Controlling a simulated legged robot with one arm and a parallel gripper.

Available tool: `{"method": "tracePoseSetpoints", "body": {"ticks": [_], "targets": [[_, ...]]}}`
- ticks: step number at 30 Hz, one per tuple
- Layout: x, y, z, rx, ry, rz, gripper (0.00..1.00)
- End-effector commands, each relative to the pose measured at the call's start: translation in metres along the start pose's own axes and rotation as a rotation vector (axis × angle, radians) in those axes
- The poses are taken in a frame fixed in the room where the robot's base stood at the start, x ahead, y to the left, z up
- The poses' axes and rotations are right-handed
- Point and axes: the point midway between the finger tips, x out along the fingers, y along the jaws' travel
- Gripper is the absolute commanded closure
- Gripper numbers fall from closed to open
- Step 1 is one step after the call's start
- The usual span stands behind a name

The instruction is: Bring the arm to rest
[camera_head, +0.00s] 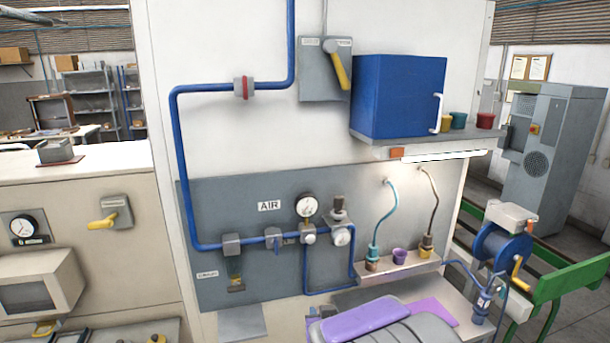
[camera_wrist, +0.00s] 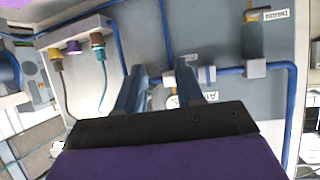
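My gripper (camera_wrist: 161,72) shows in the wrist view with its two blue-grey fingers apart and nothing between them. It points toward the grey wall panel (camera_wrist: 215,40), which appears upside down there. The distance to the panel is hard to tell. The black and purple body of my gripper fills the bottom of that view. In the head view, purple and grey parts of mine show at the bottom edge, but the fingers cannot be made out. No brush is recognisable in either view.
In the head view, blue pipe (camera_head: 183,150) and a gauge (camera_head: 307,207) run along the panel. A blue cabinet (camera_head: 398,96) sits on a shelf. A small ledge (camera_head: 400,266) holds hose fittings. A blue reel (camera_head: 507,247) stands right, beside a green frame (camera_head: 560,290).

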Motion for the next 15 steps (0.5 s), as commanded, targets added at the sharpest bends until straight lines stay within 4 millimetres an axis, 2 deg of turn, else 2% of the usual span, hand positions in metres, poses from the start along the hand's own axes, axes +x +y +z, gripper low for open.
{"method": "tracePoseSetpoints", "body": {"ticks": [3,8,15], "targets": [[-0.024,0.020,0.021,0.018,-0.140,0.038,0.63],[-0.066,0.038,0.056,0.038,-0.350,0.071,0.63],[-0.149,0.056,0.107,0.064,-0.660,0.093,0.63]]}}
